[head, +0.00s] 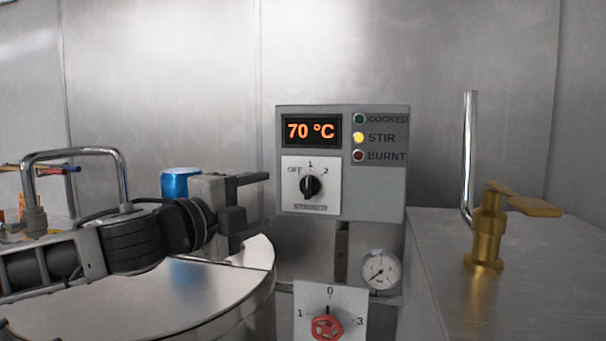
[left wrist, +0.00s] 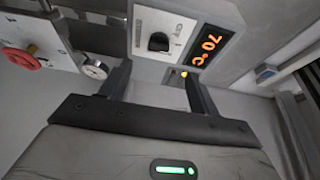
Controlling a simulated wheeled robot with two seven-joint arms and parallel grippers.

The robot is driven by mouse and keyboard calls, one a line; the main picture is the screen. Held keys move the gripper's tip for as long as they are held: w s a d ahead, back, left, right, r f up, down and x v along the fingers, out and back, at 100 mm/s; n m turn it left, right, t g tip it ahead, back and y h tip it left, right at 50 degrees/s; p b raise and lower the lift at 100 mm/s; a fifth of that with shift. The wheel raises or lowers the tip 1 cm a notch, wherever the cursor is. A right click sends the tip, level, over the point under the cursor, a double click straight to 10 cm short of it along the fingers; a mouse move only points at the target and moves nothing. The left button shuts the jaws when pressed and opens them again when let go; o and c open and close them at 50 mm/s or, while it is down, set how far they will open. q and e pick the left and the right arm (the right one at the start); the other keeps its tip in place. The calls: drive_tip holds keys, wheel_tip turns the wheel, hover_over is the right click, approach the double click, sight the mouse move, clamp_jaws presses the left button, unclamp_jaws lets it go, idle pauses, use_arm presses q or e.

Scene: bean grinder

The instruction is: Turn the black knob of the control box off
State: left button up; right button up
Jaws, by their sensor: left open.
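The grey control box (head: 388,190) is on the back wall and shows 70 °C in orange. Its black knob (head: 310,187) sits on a white plate marked OFF, 1 and 2, and appears to point up near 1. The yellow STIR light (head: 358,138) is lit. My left gripper (head: 264,203) is open and empty, left of the box and apart from the knob. In the left wrist view the knob (left wrist: 158,42) lies beyond the gap between the open fingers (left wrist: 156,72). My right gripper is not in view.
A red knob (head: 327,328) on a white plate and a round gauge (head: 380,270) are below the box. A round metal lid (head: 190,290) lies under my left arm, with a blue can (head: 178,182) behind. A brass tap (head: 487,235) stands on the right.

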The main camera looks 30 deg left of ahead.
sight(305, 190)
use_arm(q)
drive_tip(key=w+p, duration=0.2)
drive_tip(key=w, duration=0.1)
drive_tip(key=w+d+p, duration=0.1)
drive_tip(key=w+p, duration=0.1)
drive_tip(key=w, duration=0.2)
drive_tip(key=w+d+p, duration=0.1)
drive_tip(key=w+p, duration=0.1)
drive_tip(key=w, duration=0.1)
drive_tip(key=shift+w+d, duration=0.15)
drive_tip(key=shift+w, duration=0.7)
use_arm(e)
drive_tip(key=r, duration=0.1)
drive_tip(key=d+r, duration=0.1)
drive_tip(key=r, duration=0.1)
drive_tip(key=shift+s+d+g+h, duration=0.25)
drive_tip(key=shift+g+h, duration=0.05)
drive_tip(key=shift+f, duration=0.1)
use_arm(q)
drive_tip(key=c, duration=1)
drive_tip(key=shift+f, duration=0.1)
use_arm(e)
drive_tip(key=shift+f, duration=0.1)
